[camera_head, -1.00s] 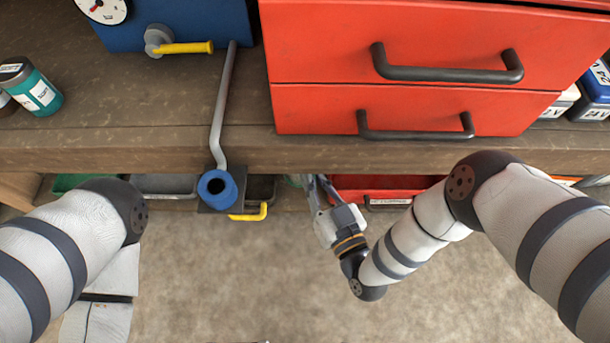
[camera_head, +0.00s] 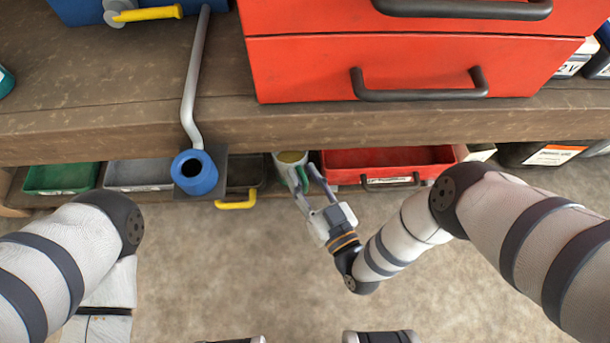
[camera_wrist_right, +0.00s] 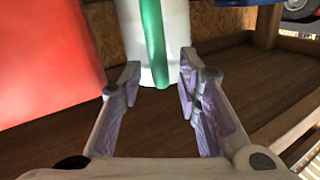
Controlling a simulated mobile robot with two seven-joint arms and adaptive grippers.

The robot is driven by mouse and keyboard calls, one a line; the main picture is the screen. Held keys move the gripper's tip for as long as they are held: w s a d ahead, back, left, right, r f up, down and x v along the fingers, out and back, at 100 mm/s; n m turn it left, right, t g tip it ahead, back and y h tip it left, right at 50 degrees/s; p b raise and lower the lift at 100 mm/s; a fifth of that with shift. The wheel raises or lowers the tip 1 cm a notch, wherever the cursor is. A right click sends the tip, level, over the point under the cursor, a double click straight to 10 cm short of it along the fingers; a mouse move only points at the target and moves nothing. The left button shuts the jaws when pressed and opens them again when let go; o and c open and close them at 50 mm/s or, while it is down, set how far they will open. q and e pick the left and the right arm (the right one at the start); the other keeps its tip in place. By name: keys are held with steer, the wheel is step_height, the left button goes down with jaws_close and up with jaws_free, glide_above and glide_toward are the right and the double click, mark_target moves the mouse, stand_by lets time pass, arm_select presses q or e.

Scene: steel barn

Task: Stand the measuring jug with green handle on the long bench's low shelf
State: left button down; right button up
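The measuring jug (camera_head: 291,157) is white with a green handle and stands on the long bench's low shelf (camera_wrist_right: 238,80), between a black tray and a red tray. In the right wrist view the jug (camera_wrist_right: 178,30) looks upright, with its green handle (camera_wrist_right: 153,45) facing my gripper. Its top is cut off there. My right gripper (camera_head: 305,178) is open, with its fingers apart on either side of the handle line; in the wrist view the fingertips (camera_wrist_right: 160,76) are close to the jug's lower part. I cannot tell if they touch it. My left gripper is out of view.
The bench top (camera_head: 110,110) overhangs the shelf. On the shelf are a green tray (camera_head: 62,178), a grey tray (camera_head: 138,174), a black tray (camera_head: 246,174) and a red tray (camera_head: 385,160).

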steer(key=shift+s+r, duration=0.1)
steer(key=shift+s, duration=0.05)
steer(key=p+v, duration=0.3)
steer(key=v, duration=0.8)
steer(key=shift+s+d+p, duration=0.25)
steer(key=shift+s+p, duration=0.05)
steer(key=shift+p, duration=0.05)
